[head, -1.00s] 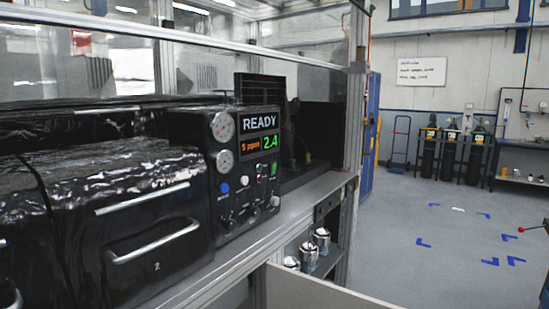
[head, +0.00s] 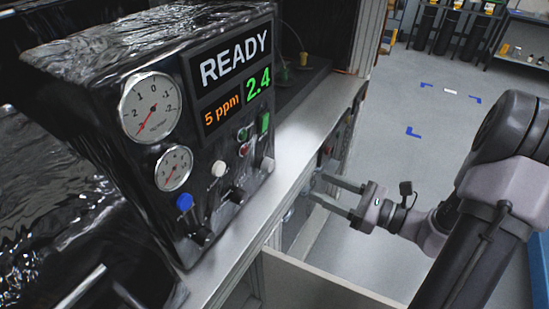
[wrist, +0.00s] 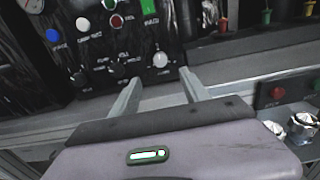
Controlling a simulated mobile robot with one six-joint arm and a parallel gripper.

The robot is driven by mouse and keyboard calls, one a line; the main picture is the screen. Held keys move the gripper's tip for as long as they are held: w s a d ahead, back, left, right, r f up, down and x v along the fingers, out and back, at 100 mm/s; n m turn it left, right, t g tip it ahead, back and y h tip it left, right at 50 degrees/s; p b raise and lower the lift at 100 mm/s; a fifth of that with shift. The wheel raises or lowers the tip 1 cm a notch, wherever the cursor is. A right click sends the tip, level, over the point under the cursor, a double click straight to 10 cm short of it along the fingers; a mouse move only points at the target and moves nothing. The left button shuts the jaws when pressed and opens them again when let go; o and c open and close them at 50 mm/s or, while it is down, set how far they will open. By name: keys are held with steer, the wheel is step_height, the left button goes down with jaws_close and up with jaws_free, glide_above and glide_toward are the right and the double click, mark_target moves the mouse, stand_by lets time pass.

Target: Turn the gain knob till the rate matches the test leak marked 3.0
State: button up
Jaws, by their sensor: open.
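The black instrument panel (head: 215,130) shows READY, an orange 5 ppm and a green 2.4 in the head view. Along its lower edge are two dark knobs (head: 200,237) (head: 237,194) and a pale knob (head: 267,163). Their labels are too small to read, so I cannot tell which is the gain knob. In the wrist view the dark knobs (wrist: 80,79) (wrist: 117,69) are left of the pale knob (wrist: 160,59). My gripper (head: 314,188) is open and empty, right of the panel. In the wrist view its fingertips (wrist: 160,75) point towards the pale knob, apparently apart from it.
Two round gauges (head: 150,107) (head: 174,168), a blue button (head: 184,202) and a white button (head: 218,170) are on the panel. A grey bench ledge (head: 290,150) runs below it. Metal canisters (wrist: 302,127) and a red button (wrist: 278,93) are at the wrist view's right.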

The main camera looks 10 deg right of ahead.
mark_target(272, 166)
steer(key=b+x, duration=0.1)
steer(key=x, duration=1.2)
steer(key=shift+w+a+f, duration=0.1)
steer(key=shift+w+a, duration=0.1)
jaws_close()
